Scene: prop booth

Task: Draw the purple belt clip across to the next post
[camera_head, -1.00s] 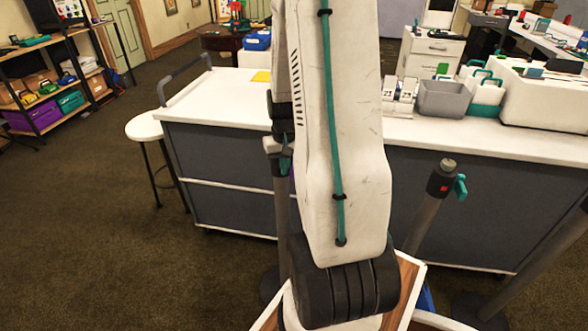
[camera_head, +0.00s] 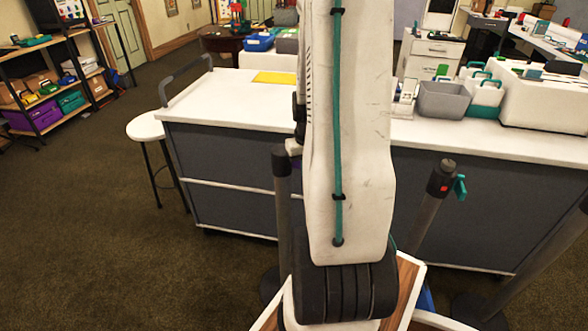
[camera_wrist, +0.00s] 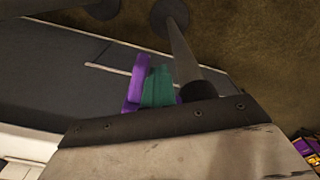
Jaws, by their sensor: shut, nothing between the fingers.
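In the wrist view the purple belt clip (camera_wrist: 134,90) shows just left of the teal fingers of my gripper (camera_wrist: 157,82), with a bit of purple also at their lower right. The fingers are shut together; whether they touch the clip I cannot tell. A grey post (camera_wrist: 182,55) stands close to their right, its dark top near the picture's middle. In the head view one post (camera_head: 282,190) stands left of my arm. Another post (camera_head: 430,205), with a red square and teal tab on its dark head, stands at right. My arm hides the gripper there.
A white-topped counter (camera_head: 230,105) runs behind the posts, with a grey bin (camera_head: 443,100) on its right part. A white stool (camera_head: 146,128) stands at its left end. Another post (camera_head: 545,248) leans into view at far right. The carpet at left is clear.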

